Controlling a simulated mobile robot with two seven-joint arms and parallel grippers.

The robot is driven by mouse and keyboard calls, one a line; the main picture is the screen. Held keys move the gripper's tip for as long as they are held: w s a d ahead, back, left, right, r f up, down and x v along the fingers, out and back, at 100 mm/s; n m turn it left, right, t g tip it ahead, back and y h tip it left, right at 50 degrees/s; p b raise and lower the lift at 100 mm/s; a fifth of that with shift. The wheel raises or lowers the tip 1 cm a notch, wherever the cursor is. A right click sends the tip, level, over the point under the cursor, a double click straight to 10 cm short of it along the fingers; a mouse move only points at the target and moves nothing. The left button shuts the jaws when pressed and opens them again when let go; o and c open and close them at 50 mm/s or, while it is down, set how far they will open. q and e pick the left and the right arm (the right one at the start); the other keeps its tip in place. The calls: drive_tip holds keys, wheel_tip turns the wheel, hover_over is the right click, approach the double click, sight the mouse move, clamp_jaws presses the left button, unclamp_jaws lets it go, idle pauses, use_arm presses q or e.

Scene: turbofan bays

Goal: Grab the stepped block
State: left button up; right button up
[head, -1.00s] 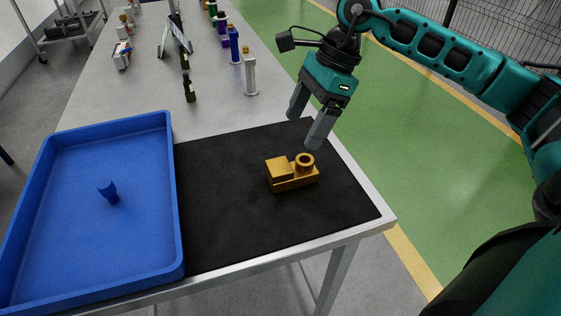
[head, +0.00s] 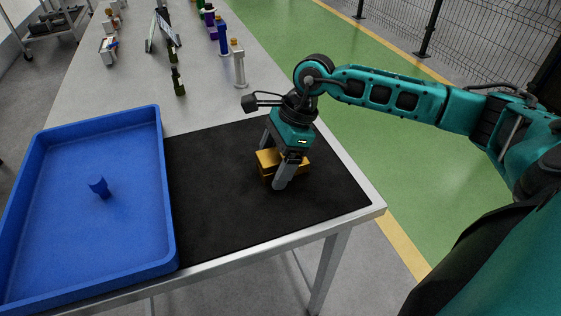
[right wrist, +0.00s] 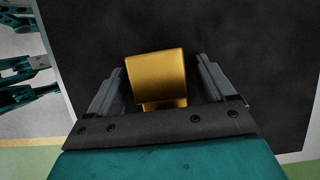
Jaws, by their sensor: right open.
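The gold stepped block (head: 267,158) rests on the black mat (head: 215,215) on the table, partly hidden behind my right gripper in the head view. My right gripper (head: 275,168) points down over it, open, with one finger on the near side and the other on the far side. In the right wrist view the block (right wrist: 156,78) lies between the two open fingers (right wrist: 158,92), with gaps on both sides.
Several bottles, including a white one (head: 238,66) and a dark green one (head: 177,80), stand farther back on the table. The mat around the block is clear.

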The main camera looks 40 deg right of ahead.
drive_tip(key=shift+c, duration=0.3)
drive_tip(key=c, duration=1.2)
drive_tip(key=shift+r, duration=0.1)
drive_tip(key=shift+c, duration=0.3)
drive_tip(key=shift+r, duration=0.1)
